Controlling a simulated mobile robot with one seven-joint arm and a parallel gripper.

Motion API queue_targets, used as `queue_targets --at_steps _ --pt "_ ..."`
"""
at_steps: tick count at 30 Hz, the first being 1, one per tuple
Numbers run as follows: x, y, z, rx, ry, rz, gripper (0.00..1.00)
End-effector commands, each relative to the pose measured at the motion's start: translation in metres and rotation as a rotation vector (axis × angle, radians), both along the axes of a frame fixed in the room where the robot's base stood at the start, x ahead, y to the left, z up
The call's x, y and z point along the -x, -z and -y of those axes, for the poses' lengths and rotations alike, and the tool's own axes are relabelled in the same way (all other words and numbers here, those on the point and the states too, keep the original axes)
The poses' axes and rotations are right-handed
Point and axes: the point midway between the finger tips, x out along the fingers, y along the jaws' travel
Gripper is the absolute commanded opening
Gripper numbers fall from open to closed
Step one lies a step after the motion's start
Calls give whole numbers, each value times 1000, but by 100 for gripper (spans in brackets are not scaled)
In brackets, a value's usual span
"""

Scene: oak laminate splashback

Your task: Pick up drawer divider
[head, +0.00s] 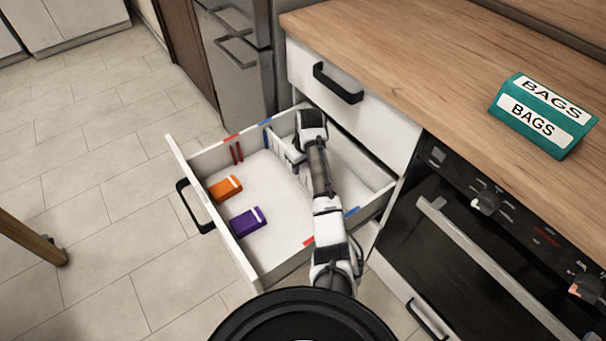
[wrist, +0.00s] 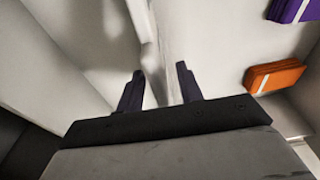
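The drawer divider (wrist: 158,45) is a thin pale panel standing upright inside the open drawer (head: 188,160). In the head view a short stretch of the divider (head: 279,146) shows beside my arm, and the rest is hidden behind the arm. My gripper (wrist: 160,86) is open, pointing down into the drawer. In the wrist view its two dark fingers are apart, one on each side of the divider. I cannot tell whether either finger touches it. The fingertips are hidden in the head view.
An orange box (head: 225,187) and a purple box (head: 248,222) lie in the drawer's left part. Red and blue marks sit on the drawer walls. A closed drawer (head: 350,100) is above, an oven (head: 480,240) to the right. A teal BAGS box (head: 543,115) stands on the counter.

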Motion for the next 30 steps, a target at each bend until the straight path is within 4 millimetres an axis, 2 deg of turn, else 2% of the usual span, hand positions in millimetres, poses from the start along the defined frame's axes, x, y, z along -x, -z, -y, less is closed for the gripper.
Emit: queue_targets --at_steps 6,15,30 --pt "0 1 0 0 0 0 36" --pt "0 1 0 0 0 0 0" --pt "-1 -5 0 0 -1 2 0"
